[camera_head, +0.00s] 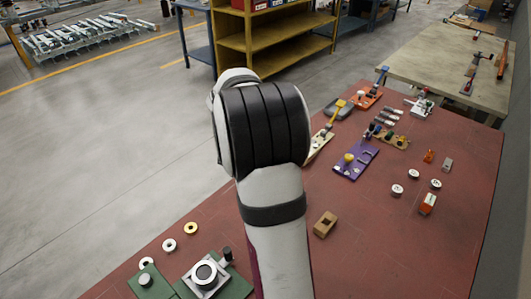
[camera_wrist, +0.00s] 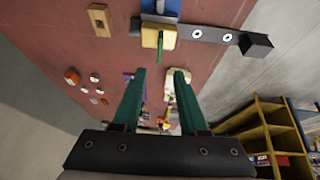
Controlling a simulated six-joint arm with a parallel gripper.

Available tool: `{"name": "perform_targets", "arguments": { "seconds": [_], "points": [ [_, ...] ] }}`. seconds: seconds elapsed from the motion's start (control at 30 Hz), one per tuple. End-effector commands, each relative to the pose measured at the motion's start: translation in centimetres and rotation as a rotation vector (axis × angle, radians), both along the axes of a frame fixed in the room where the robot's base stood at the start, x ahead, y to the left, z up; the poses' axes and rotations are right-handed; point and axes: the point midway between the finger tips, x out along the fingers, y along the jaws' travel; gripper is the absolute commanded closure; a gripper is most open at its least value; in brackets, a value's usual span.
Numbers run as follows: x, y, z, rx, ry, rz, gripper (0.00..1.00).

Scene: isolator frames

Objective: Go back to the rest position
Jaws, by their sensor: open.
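My gripper (camera_wrist: 160,82) shows in the wrist view with two dark green fingers spread apart. I see nothing held between them. Beyond the fingertips lies the red table (camera_wrist: 60,25), with a purple piece and a cream piece (camera_wrist: 178,84) partly hidden by the fingers. In the head view my arm rises through the middle of the picture over the red table (camera_head: 400,250), and my gripper is hidden behind it.
A yellow block (camera_wrist: 152,38) and a dark bar (camera_wrist: 215,36) lie ahead of the fingers. A wooden block (camera_head: 325,224), a purple plate (camera_head: 352,170) and several small parts lie right of my arm. Green fixtures (camera_head: 235,285) stand front left. Yellow shelves (camera_head: 270,45) stand behind.

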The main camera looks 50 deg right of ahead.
Motion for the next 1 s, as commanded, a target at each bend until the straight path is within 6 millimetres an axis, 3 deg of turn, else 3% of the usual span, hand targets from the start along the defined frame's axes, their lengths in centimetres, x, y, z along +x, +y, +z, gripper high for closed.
{"name": "perform_targets", "arguments": {
  "seconds": [0.2,0.6,0.67,0.77,0.83,0.9,1.0],
  "points": [
    [0.2,1.0,2.1,-0.001,-0.001,0.0,0.57],
    [0.2,1.0,2.1,0.0,0.0,0.0,0.57],
    [0.1,1.9,2.3,0.011,0.003,0.02,0.57],
    [-0.8,7.4,3.6,0.085,0.021,0.145,0.57],
    [-2.8,13.9,4.4,0.177,0.044,0.302,0.57],
    [-5.9,20.3,4.7,0.28,0.068,0.481,0.57],
    [-11.2,27.8,4.2,0.416,0.09,0.729,0.57]
  ]
}}
